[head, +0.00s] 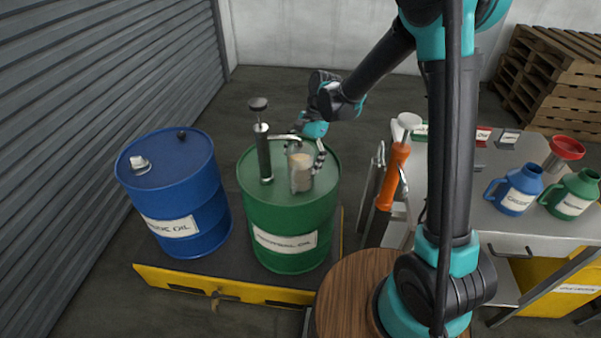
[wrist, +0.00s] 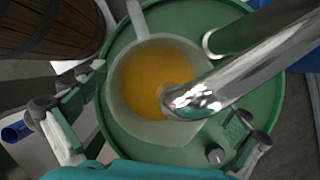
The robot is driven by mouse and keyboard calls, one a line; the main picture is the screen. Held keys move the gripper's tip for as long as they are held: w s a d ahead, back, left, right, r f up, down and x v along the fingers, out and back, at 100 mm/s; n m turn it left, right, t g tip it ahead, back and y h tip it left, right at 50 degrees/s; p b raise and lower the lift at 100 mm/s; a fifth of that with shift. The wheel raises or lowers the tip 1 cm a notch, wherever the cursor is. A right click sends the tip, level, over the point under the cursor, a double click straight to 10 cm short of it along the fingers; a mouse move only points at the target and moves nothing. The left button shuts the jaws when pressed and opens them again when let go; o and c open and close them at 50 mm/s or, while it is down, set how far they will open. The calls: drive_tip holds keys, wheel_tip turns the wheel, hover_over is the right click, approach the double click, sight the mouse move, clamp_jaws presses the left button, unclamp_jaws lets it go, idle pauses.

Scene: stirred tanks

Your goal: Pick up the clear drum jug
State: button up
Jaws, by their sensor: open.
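The clear drum jug (head: 301,174) stands upright on top of the green drum (head: 288,218), beside the hand pump (head: 264,150) and under its spout. In the wrist view the jug (wrist: 122,118) is seen from above with orange-yellow liquid inside, its handle toward the top. The shiny pump spout (wrist: 240,70) crosses over its mouth. My gripper (head: 305,156) is open at the jug's upper part. In the wrist view its fingers (wrist: 166,98) lie on the left and right of the jug, apparently with gaps to its wall. Finger contact cannot be told from the head view.
A blue drum (head: 178,190) stands left on the yellow-edged pallet (head: 225,286). On the right, a grey bench (head: 480,235) holds a blue jug (head: 515,190), a green jug (head: 572,195) and a red funnel (head: 567,147).

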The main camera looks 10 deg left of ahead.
drive_tip(key=c, duration=1.9)
